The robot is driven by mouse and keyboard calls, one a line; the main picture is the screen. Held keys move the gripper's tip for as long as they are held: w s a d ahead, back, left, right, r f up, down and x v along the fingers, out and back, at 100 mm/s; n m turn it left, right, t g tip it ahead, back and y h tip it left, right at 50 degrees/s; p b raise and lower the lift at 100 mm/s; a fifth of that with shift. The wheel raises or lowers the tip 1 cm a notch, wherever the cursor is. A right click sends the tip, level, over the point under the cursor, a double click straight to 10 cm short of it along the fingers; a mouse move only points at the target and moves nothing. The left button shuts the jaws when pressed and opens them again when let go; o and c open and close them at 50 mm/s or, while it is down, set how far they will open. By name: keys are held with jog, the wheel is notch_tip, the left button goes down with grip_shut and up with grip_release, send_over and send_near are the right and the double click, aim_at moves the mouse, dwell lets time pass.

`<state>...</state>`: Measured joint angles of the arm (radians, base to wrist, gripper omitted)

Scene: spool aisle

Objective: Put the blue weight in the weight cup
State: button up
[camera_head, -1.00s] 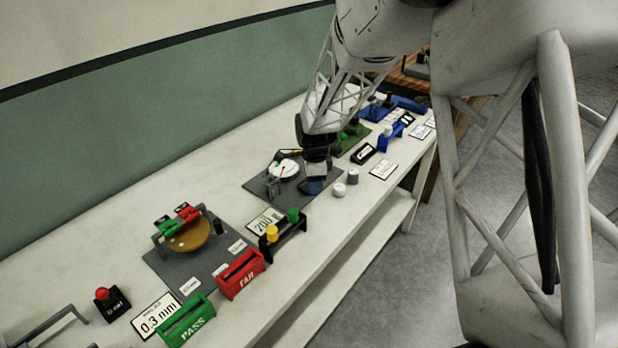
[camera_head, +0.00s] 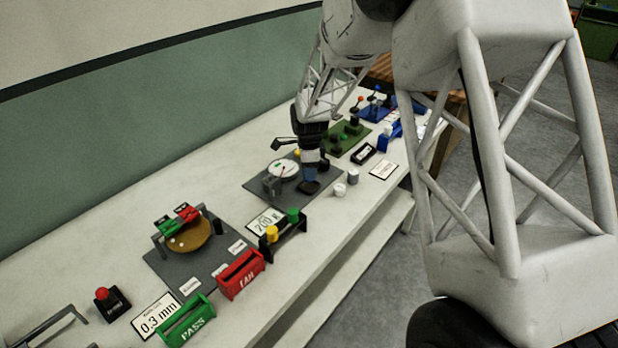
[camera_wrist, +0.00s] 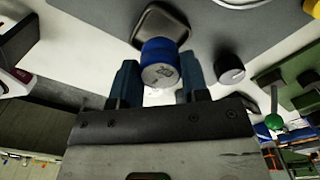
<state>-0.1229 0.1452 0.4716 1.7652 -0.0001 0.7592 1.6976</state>
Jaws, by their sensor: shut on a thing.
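The blue weight (camera_wrist: 160,62), with a pale marked end face, sits between the fingers of my gripper (camera_wrist: 159,78) in the wrist view. My gripper is shut on it. A dark rounded-square dish, seemingly the weight cup (camera_wrist: 164,22), lies just beyond the weight and is partly covered by it. I cannot tell whether they touch. In the head view my gripper (camera_head: 310,172) points down over this dark cup (camera_head: 309,187), at the front of the grey plate with the dial. The weight cannot be made out clearly there.
The white dial (camera_head: 283,168) stands left of my gripper. White and grey cylinders (camera_head: 339,190) (camera_head: 352,176) stand to the right near the bench edge. A black rack (camera_head: 284,238) holds yellow and green weights. Red (camera_head: 240,274) and green (camera_head: 187,321) bins stand farther left.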

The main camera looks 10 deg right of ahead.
jog(key=shift+f, duration=1.75)
jog(key=shift+f, duration=0.1)
jog(key=o, duration=1)
jog(key=shift+o, duration=0.2)
notch_tip(320, 180, up, 12)
jog(key=shift+r, duration=0.1)
